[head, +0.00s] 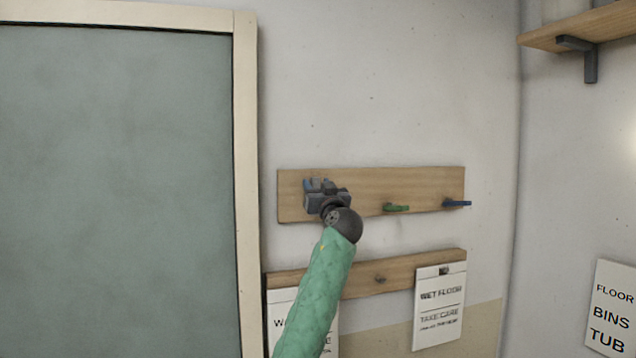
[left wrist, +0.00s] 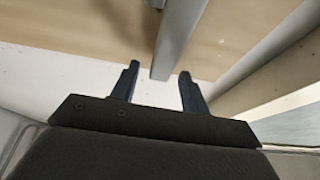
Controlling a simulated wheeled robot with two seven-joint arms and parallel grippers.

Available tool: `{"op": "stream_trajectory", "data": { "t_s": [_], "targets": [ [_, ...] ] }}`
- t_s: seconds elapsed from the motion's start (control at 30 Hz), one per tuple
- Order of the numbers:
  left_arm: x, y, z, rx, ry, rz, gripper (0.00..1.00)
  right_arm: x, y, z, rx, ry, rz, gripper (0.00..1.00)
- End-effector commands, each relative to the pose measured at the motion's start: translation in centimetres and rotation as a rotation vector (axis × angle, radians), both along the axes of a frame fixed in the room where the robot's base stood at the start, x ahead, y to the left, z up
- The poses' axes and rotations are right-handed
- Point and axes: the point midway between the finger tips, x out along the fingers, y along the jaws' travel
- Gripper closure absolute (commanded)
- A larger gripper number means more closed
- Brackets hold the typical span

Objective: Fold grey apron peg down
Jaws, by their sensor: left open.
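The grey apron peg (left wrist: 178,40) shows in the left wrist view as a grey bar on the wooden peg board, its free end between the lines of my two fingers. My left gripper (left wrist: 158,82) is open, with one finger on each side of that end; I cannot tell whether either touches it. In the head view my left gripper (head: 322,187) is in front of the left part of the peg board (head: 430,180) and hides the grey peg. My right gripper is not in view.
A green peg (head: 397,208) and a blue peg (head: 457,203) stick out from the same board to the right. Below is a lower rail (head: 405,267) with hanging signs (head: 439,305). A framed panel (head: 120,180) is at left, a shelf (head: 585,27) at upper right.

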Motion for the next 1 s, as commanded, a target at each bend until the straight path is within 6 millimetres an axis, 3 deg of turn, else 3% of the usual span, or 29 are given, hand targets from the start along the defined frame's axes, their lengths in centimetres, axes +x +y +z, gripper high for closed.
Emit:
{"op": "stream_trajectory", "data": {
  "t_s": [0.27, 0.5, 1.0],
  "targets": [
    [0.1, 0.0, 0.0, 0.000, 0.000, 0.000, 0.55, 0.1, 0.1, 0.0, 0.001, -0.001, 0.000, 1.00],
    [0.1, 0.0, 0.0, 0.000, 0.000, 0.000, 1.00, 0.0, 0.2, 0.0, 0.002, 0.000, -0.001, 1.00],
    [0.0, 0.0, -0.4, 0.004, -0.016, 0.000, 1.00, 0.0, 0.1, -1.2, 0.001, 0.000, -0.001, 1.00]
  ]
}}
